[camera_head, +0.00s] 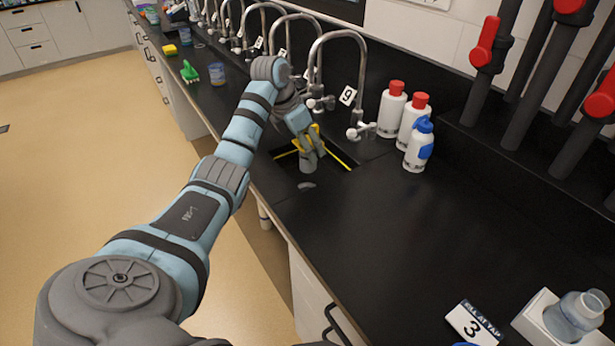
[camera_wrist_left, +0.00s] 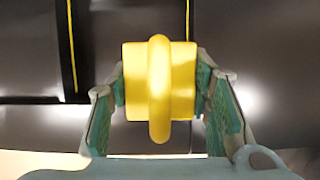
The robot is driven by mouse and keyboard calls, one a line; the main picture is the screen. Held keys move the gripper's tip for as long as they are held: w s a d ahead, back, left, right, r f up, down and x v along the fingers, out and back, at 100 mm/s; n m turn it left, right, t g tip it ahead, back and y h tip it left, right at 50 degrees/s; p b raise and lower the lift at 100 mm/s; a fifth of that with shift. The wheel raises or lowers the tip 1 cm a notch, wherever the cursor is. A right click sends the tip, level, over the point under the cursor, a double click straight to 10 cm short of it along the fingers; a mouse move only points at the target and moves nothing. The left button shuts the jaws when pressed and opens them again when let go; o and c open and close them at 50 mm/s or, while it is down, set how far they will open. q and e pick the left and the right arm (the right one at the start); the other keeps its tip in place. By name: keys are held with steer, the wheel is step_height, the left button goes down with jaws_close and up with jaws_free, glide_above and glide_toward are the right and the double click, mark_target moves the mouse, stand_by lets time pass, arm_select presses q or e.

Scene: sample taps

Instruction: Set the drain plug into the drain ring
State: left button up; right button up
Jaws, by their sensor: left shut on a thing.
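The yellow drain plug (camera_wrist_left: 132,80), a short cylinder with a loop handle facing the camera, fills the middle of the left wrist view. My left gripper (camera_head: 309,160) has its two fingers closed on opposite sides of the plug. In the head view the gripper points down over the near sink opening (camera_head: 340,172), below the tap numbered 9. The fingers hide most of the plug there. I cannot make out the drain ring; the gripper and the sink's edge hide part of the opening. My right gripper is not in view.
Several curved taps (camera_head: 343,34) line the back of the black counter (camera_head: 370,250). Two red-capped white bottles (camera_head: 412,115) and a blue-capped bottle (camera_head: 417,150) stand right of the sink. A green brush (camera_head: 189,73) lies farther left. The counter's front middle is clear.

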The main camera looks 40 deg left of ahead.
mark_target(307, 171)
arm_select(q)
step_height(307, 171, down, 9)
steer(key=shift+s+a+r+b, duration=0.1)
steer(key=shift+a+r+b, duration=0.1)
steer(key=shift+b, duration=0.15)
steer(key=shift+c, duration=0.2)
steer(key=shift+d+f, duration=0.1)
steer(key=shift+f, duration=0.05)
steer(key=shift+f, duration=0.35)
steer(key=o, duration=1.2)
steer(key=shift+o, duration=0.2)
